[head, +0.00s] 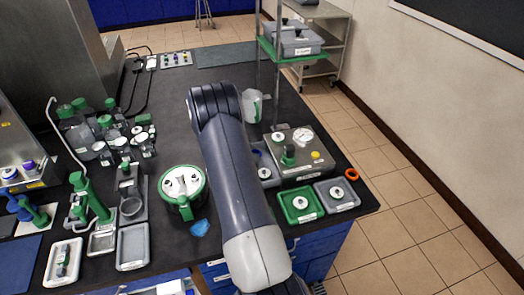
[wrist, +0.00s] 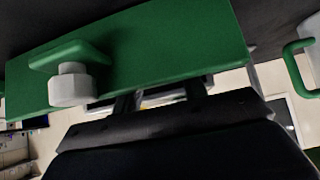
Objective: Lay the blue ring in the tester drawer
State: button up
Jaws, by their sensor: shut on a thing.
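The grey tester (head: 318,165) stands at the table's right side, with a gauge, a green knob and a yellow button. At its left a grey open compartment (head: 268,177), partly behind my arm, shows a dark blue patch; I cannot tell whether it is the drawer or the blue ring. My gripper (wrist: 160,97) is hidden behind my arm in the head view. In the wrist view its dark fingers run behind a green panel (wrist: 180,45) with a white knob (wrist: 70,86) and green handle. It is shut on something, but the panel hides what.
A white jug (head: 253,106) with a green handle stands behind the tester. A green tray (head: 301,204), a grey tray (head: 337,194) and an orange ring (head: 352,174) lie near the right edge.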

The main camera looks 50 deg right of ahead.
aim_at(270, 156)
jog(key=s+d+p, duration=0.1)
jog(key=d, duration=0.1)
jog(key=s+d, duration=0.1)
jog(key=shift+s+d+r+p, duration=0.1)
jog(key=shift+d+p, duration=0.3)
jog(key=shift+a+f, duration=0.1)
jog(key=shift+f, duration=0.65)
jog(key=shift+f, duration=0.1)
jog(key=shift+f, duration=0.1)
jog(key=o, duration=1)
jog(key=shift+r, duration=0.3)
jog(key=p+v, duration=0.3)
jog(key=v, duration=0.9)
